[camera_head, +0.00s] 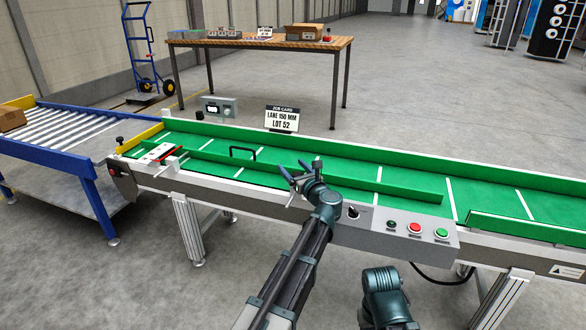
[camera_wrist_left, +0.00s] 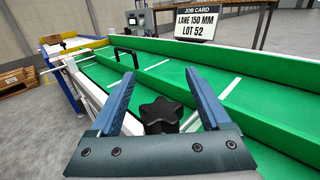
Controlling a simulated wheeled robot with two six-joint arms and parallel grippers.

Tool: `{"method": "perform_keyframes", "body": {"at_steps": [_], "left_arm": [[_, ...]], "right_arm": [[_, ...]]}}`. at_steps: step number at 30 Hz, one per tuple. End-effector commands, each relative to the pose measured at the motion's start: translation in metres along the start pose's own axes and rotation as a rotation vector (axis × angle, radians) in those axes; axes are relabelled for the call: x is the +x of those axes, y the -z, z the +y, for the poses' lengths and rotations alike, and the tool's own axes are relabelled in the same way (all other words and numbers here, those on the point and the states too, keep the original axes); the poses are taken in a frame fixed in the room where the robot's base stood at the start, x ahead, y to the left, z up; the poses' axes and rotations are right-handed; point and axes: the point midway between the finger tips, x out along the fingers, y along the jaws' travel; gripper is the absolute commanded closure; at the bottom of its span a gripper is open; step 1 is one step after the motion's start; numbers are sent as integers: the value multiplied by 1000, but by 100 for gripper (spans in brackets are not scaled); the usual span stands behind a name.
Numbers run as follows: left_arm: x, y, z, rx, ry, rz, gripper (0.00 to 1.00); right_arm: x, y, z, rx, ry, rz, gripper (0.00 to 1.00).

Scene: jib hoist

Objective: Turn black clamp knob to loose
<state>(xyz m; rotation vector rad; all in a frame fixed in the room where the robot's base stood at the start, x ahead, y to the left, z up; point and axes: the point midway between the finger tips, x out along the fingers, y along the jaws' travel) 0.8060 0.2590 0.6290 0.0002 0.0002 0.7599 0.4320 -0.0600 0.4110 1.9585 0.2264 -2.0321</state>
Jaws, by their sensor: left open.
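The black clamp knob (camera_wrist_left: 160,114) shows in the left wrist view as a star-shaped knob beside the green conveyor bed. It appears between the two blue fingers of my left gripper (camera_wrist_left: 159,80), with gaps at both sides. My left gripper (camera_head: 294,169) is open over the near side of the conveyor in the head view. There the gripper and wrist seem to hide this knob. My right arm (camera_head: 385,295) shows only in part at the bottom, and its gripper cannot be made out.
A long green guide rail (camera_head: 385,186) and a black handle (camera_head: 243,149) lie along the conveyor. A control panel (camera_head: 395,230) with buttons and a dial is on the near side, right of my gripper. A job card (camera_head: 282,119) reading "LANE 150 MM LOT 52" stands behind.

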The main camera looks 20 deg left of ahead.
Motion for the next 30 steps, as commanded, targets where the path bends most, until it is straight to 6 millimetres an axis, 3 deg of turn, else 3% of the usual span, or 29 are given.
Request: {"method": "perform_keyframes", "body": {"at_steps": [1, 3, 18, 24, 30], "left_arm": [[0, -16, 0, 0, 0, 0, 19], [0, -27, 0, 0, 0, 0, 19], [-107, -31, 53, 0, 2, 0, 19], [-133, -33, 65, 0, 1, 0, 19], [-143, -34, 69, 0, 1, 0, 19]], "right_arm": [[-15, -1, 2, -1, 0, 0, 50], [-27, -2, 3, -4, 0, 0, 50], [-30, -2, 3, -8, 0, 0, 50], [-33, -2, 3, -8, 0, 0, 50], [-34, -2, 3, -9, 0, 0, 50]]}}
